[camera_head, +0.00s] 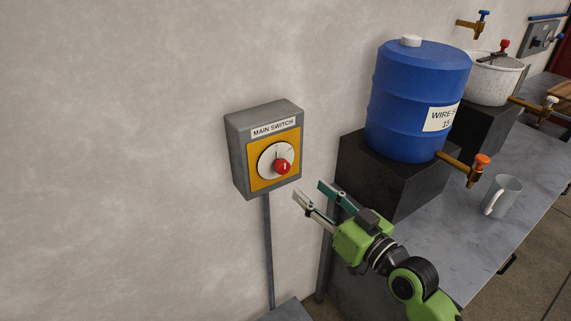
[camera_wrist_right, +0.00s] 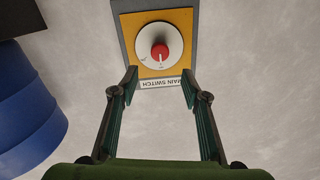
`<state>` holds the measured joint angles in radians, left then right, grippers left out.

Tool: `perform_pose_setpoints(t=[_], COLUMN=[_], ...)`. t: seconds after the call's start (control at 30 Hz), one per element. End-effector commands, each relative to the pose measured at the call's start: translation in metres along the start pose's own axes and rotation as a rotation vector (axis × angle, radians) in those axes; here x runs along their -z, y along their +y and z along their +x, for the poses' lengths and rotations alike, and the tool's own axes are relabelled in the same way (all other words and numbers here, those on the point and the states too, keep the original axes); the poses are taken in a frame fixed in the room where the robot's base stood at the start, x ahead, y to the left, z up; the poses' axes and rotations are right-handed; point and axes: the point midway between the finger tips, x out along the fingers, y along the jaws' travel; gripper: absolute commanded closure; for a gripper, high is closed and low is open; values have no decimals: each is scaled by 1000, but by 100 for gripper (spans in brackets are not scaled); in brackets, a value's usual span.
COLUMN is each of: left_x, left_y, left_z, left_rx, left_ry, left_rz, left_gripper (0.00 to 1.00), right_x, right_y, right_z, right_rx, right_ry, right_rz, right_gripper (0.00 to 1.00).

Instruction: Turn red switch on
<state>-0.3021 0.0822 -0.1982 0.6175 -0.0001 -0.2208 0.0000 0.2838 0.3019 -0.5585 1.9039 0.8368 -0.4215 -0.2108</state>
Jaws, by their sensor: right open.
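The red switch (camera_head: 282,167) is a round red knob with a white mark on a white dial. The dial sits on the yellow face of a grey box (camera_head: 236,150) labelled "MAIN SWITCH", fixed to the wall. My right gripper (camera_head: 310,195) is open and empty, below and to the right of the knob and apart from it. In the right wrist view, the red knob (camera_wrist_right: 160,52) lies beyond the open fingertips (camera_wrist_right: 159,82), roughly centred between them, and the box label appears upside down. My left gripper is not in view.
A blue barrel (camera_head: 415,100) stands on a black block (camera_head: 400,190) to the right, close to my right arm. A grey mug (camera_head: 503,196) stands on the bench (camera_head: 480,240). The wall (camera_head: 120,150) left of the box is clear.

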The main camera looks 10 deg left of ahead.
Motion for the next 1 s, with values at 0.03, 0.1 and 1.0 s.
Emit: perform_pose_setpoints(t=[0.03, 0.1, 1.0], left_x=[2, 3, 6], left_y=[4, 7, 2], left_z=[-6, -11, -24], left_rx=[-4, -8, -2], left_ry=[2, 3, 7], left_rz=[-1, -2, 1], left_gripper=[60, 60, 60], right_x=[5, 5, 0], right_y=[0, 0, 1], right_z=[12, 28, 110], right_rx=[0, 0, -2], right_ry=[2, 2, 1], right_rz=[3, 2, 0], right_gripper=[58, 58, 58])
